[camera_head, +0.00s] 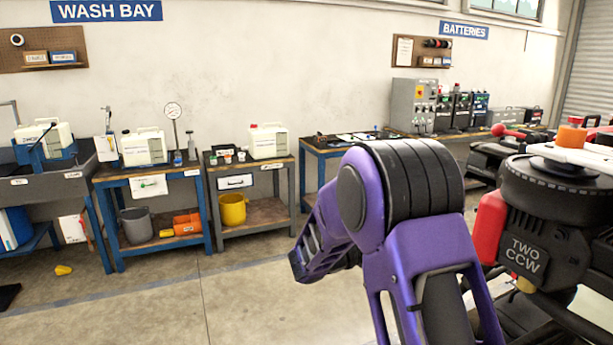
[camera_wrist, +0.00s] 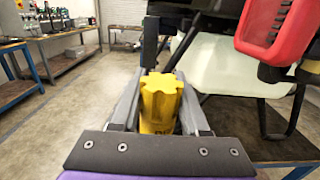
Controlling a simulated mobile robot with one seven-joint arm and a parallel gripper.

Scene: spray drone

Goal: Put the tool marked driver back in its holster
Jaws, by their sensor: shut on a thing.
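In the wrist view my gripper (camera_wrist: 161,78) is shut on a yellow, fluted thing (camera_wrist: 160,102) that looks like a tool handle. Its ribbed end faces the camera, and its far end is hidden. I see no driver marking on it, so I cannot confirm which tool it is. In the head view my purple arm stands in front, and the gripper cannot be made out there. I cannot pick out the holster in either view.
A drone motor marked TWO CCW (camera_head: 524,255) is close on the right. A red part (camera_wrist: 275,32) hangs close to the gripper's right in the wrist view. Benches (camera_head: 150,174) line the back wall. Floor (camera_wrist: 80,105) is open to the gripper's left.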

